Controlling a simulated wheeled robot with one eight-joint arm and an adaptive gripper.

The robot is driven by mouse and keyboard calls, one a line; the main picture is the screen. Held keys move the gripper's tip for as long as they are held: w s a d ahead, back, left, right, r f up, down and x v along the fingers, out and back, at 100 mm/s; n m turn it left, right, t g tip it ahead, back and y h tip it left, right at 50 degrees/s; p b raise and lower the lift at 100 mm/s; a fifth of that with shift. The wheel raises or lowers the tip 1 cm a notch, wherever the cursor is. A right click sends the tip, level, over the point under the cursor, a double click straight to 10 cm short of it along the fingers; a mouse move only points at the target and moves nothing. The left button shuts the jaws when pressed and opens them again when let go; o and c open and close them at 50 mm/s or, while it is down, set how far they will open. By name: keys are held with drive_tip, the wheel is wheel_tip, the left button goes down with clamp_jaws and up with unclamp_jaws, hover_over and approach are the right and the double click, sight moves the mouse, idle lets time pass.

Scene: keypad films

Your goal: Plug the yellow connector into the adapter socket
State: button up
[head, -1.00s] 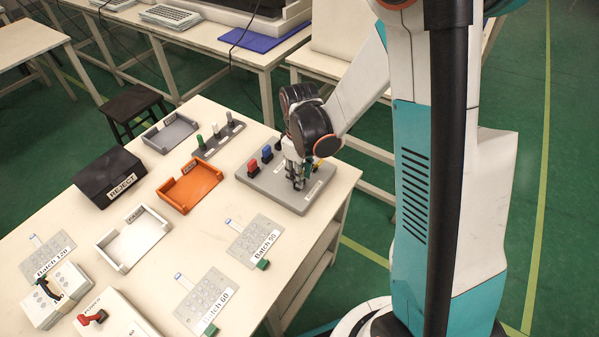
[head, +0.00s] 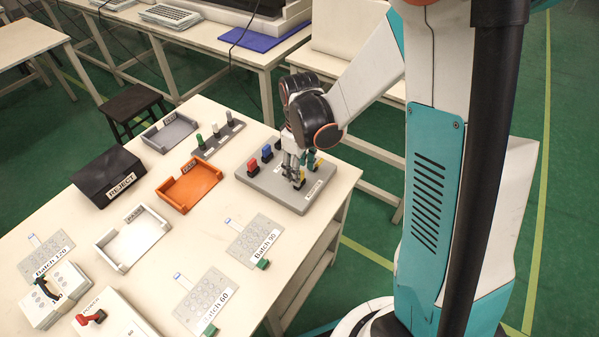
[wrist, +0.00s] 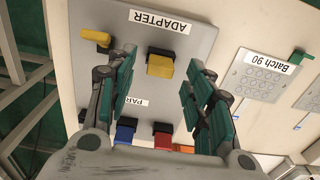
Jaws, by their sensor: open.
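The grey board (head: 262,183) lies near the table's right corner and carries the ADAPTER label (wrist: 160,22). A yellow block connector (wrist: 160,65) with a dark base stands on the board beside that label; it also shows under the fingers in the head view (head: 299,184). Whether it is fully seated in a socket cannot be told. My gripper (wrist: 158,88) is open, its fingers on either side of the yellow connector with gaps. In the head view my gripper (head: 294,175) is over the board. A second yellow piece (wrist: 97,38) with a dark end is at the board's edge.
A blue connector (head: 267,153) and a red connector (head: 252,165) stand on the board's left part. The orange tray (head: 188,188) and the rack of pegs (head: 220,138) are to the left. The Batch 90 keypad (head: 256,237) lies in front.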

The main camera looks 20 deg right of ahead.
wheel_tip(320, 180, up, 10)
drive_tip(key=shift+f, duration=0.25)
idle(0.5)
drive_tip(key=s+r+m+t, duration=0.7)
drive_tip(key=s+r, duration=0.3)
drive_tip(key=s, duration=0.5)
drive_tip(key=shift+r, duration=0.1)
idle(1.3)
